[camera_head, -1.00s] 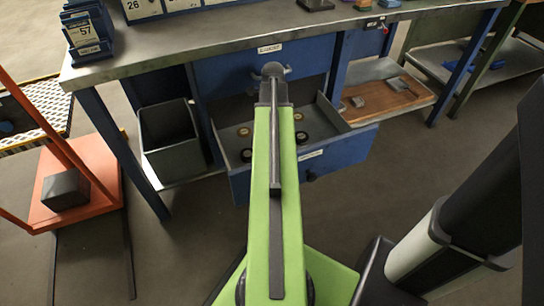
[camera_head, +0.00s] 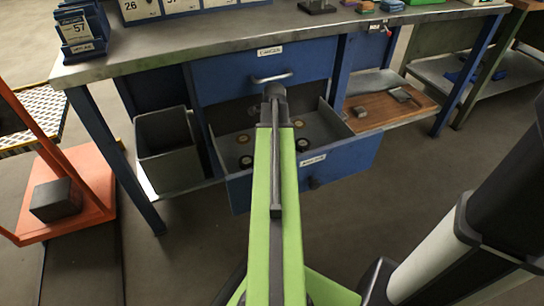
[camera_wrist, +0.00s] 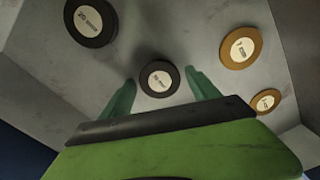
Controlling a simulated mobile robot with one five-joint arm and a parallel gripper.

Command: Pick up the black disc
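Two black discs with pale labels lie in the open blue drawer. In the wrist view, the smaller-looking black disc (camera_wrist: 159,79) lies between and just past my fingertips, and another black disc (camera_wrist: 91,22) lies at the upper left. My gripper (camera_wrist: 161,80) is open, its two green fingers apart, with nothing held. I cannot tell how high the fingertips are above the drawer floor. In the head view, black discs show at the left (camera_head: 246,161) and right (camera_head: 302,144) of my arm, which hides the gripper and the middle of the drawer (camera_head: 345,165).
Two brass discs (camera_wrist: 240,47) (camera_wrist: 266,101) lie to the right in the drawer. The drawer walls enclose the space. The workbench top (camera_head: 200,50) overhangs behind it. A grey bin (camera_head: 165,140) stands left, and a wooden board (camera_head: 395,107) lies on the right shelf.

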